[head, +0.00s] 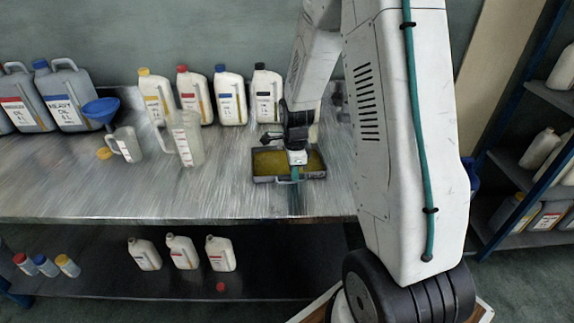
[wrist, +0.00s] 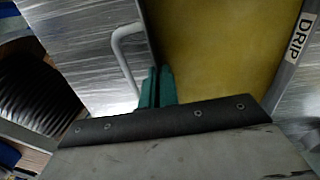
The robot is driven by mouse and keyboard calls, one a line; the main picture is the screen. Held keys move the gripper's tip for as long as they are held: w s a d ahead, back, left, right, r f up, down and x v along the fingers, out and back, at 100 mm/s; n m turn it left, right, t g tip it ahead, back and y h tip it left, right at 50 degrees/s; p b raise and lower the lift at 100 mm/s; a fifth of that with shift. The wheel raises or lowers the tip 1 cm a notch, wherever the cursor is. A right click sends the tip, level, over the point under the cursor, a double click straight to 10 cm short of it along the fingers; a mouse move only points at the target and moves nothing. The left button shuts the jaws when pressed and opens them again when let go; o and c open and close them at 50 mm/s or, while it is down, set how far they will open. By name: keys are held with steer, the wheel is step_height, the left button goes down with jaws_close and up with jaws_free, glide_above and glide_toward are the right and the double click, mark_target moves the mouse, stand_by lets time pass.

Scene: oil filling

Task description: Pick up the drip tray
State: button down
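The drip tray (head: 318,176) is a dark, shallow rectangular tray with a yellow-green inside, flat on the metal bench near its front edge. In the wrist view the tray's rim (wrist: 284,92) carries a label reading "DRIP", and a pale loop handle (wrist: 126,62) sticks out from one side. My gripper (head: 295,174) points down at the tray's front side, by the handle. Its teal fingers (wrist: 157,88) look close together, beside the tray wall, and cover part of the handle. Whether the handle is between them is hidden.
A clear jug (head: 187,138) and a smaller jug (head: 128,145) stand left of the tray. White bottles (head: 229,97) line the back of the bench, with grey canisters (head: 68,95) and a blue funnel (head: 101,109) at left. The bench (head: 225,192) is bare in front.

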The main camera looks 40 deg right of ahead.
steer(key=shift+r, duration=0.1)
stand_by(0.3)
steer(key=shift+r, duration=1.65)
steer(key=shift+s, duration=0.1)
steer(key=shift+s+d+r, duration=0.25)
steer(key=shift+s+d, duration=0.35)
steer(key=shift+s, duration=1.95)
steer(key=shift+s+d+r, duration=0.3)
steer(key=shift+s+d, duration=0.3)
steer(key=shift+s, duration=1.9)
steer(key=shift+s+d+r, duration=0.25)
steer(key=shift+s+d, duration=0.35)
steer(key=shift+s, duration=1.95)
